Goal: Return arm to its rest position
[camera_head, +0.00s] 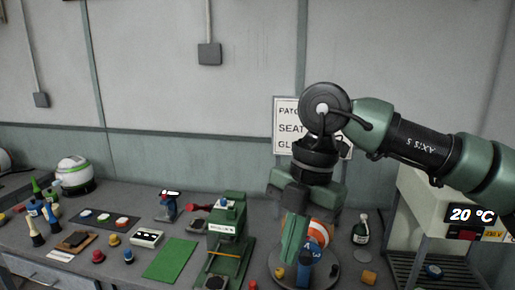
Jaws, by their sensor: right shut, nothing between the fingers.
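My right arm comes in from the right, bends at a black joint and points down over the bench. My right gripper (293,243), with green fingers, is at its lower end and is shut with nothing held. It hangs in front of an orange and white ball (321,231) and partly hides it. A blue piece with pale lettering (309,259) is close beside the fingers; whether they touch cannot be told. My left gripper is out of view.
The green press (228,222) stands just left of the gripper. A green mat (170,258), a dark tray with discs (104,219) and several bottles are further left. A small dark bottle (361,229) and a pale machine with a 20 °C display (471,215) stand to the right.

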